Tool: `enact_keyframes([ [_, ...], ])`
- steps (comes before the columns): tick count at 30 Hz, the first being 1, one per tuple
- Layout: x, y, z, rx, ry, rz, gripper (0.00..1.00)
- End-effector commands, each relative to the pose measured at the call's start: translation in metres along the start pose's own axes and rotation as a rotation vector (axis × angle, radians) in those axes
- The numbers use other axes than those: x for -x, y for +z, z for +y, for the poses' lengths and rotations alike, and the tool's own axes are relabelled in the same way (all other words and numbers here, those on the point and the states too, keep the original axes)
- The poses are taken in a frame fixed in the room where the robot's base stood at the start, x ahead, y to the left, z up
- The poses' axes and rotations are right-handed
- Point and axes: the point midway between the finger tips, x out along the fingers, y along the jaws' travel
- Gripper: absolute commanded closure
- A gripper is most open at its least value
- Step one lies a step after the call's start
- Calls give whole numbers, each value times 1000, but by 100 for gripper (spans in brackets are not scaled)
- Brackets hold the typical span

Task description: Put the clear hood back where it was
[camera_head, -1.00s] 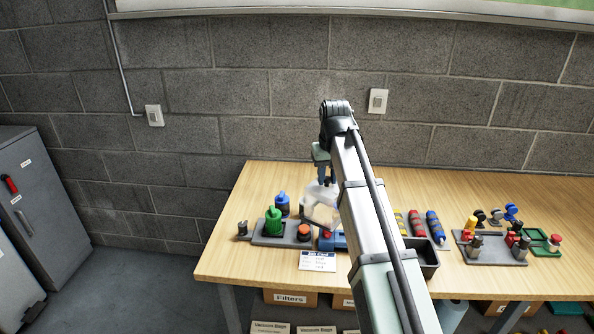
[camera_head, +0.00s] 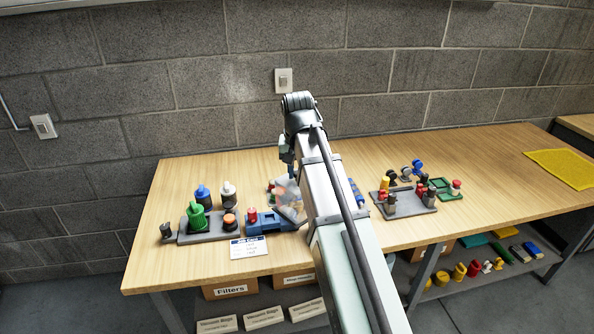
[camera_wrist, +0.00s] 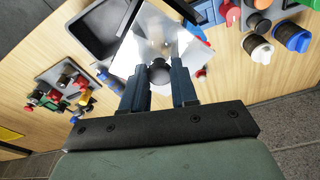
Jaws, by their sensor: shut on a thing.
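The clear hood (camera_head: 289,200) is a see-through box with a dark knob on top. It hangs above the table, just behind and right of the blue fixture (camera_head: 268,226) in the head view. My gripper (camera_wrist: 160,76) is shut on the dark knob of the hood, which also shows in the wrist view (camera_wrist: 142,45). My arm hides the right part of the hood and the table behind it in the head view. I cannot tell how far above the table the hood is.
A dark tray (camera_wrist: 100,40) lies near the hood. A grey rack (camera_head: 405,208) of small parts and a green tray (camera_head: 446,187) stand right.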

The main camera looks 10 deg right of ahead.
Motion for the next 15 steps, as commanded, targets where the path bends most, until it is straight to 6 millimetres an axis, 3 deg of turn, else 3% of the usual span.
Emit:
enact_keyframes([
  [11,0,-36,-61,152,-23,1,100],
  [15,-1,-54,-102,246,-37,0,100],
])
